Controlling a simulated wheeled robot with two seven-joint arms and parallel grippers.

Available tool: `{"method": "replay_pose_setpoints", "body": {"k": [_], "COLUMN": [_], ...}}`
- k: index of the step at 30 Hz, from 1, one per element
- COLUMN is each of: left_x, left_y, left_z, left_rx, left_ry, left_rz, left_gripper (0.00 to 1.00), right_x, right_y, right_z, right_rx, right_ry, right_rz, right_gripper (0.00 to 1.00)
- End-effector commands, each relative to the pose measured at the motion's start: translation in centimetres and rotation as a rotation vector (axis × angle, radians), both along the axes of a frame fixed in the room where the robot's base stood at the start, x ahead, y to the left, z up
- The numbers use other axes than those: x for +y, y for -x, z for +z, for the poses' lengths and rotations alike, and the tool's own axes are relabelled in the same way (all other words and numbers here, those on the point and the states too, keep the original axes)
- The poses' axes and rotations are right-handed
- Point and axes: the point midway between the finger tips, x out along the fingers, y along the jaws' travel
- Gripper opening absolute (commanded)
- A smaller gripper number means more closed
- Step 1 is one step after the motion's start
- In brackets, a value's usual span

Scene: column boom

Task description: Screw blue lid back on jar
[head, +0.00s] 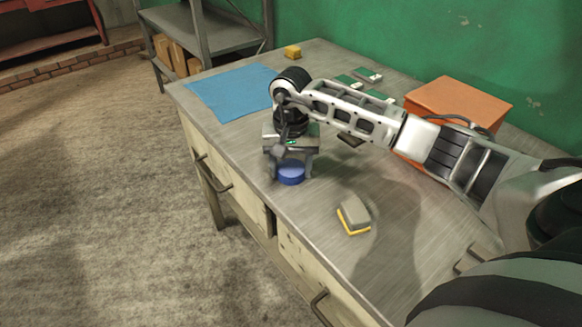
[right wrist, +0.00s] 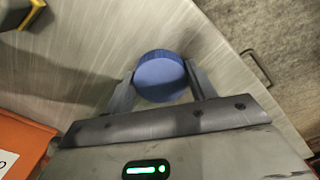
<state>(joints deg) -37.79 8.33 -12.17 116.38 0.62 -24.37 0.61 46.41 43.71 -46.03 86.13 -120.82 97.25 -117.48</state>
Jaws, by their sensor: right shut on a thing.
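My right gripper (head: 291,170) reaches down over the workbench, near its front edge. It is shut on the round blue lid (head: 291,175), with one finger on each side. In the right wrist view, the lid (right wrist: 160,77) shows as a flat blue disc between the two fingertips. I cannot tell whether the lid rests on the bench or is held just above it. No jar can be made out in either view. My left gripper is not in view.
A yellow and grey sponge (head: 354,215) lies nearer on the workbench (head: 240,140). A blue mat (head: 232,92) lies at the far left. An orange box (head: 457,103) stands at the back right, near several small green-and-white pieces (head: 368,75). A yellow block (head: 292,51) sits at the far edge.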

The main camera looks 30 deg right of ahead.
Motion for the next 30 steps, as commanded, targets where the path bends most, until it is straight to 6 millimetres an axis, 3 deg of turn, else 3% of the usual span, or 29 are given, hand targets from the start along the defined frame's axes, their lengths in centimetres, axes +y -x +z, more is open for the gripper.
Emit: {"method": "replay_pose_setpoints", "body": {"k": [5, 9, 18, 24, 30], "left_x": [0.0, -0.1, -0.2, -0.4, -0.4], "left_y": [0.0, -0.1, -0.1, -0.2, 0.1], "left_z": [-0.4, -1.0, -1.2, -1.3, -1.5], "left_rx": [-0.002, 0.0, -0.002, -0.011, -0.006], "left_ry": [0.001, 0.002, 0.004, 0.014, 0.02], "left_rz": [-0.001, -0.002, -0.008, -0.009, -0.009], "left_gripper": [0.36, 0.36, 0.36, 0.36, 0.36], "right_x": [0.0, 0.0, 2.5, 4.7, 6.1], "right_y": [-0.1, 0.0, 4.5, 8.3, 10.8], "right_z": [1.1, 3.2, 9.2, 10.8, 12.3], "right_rx": [-0.004, -0.007, -0.007, -0.004, -0.003], "right_ry": [0.0, 0.001, 0.002, 0.001, 0.001], "right_rz": [-0.001, 0.001, 0.004, 0.005, 0.002], "right_gripper": [0.34, 0.34, 0.34, 0.34, 0.34]}}
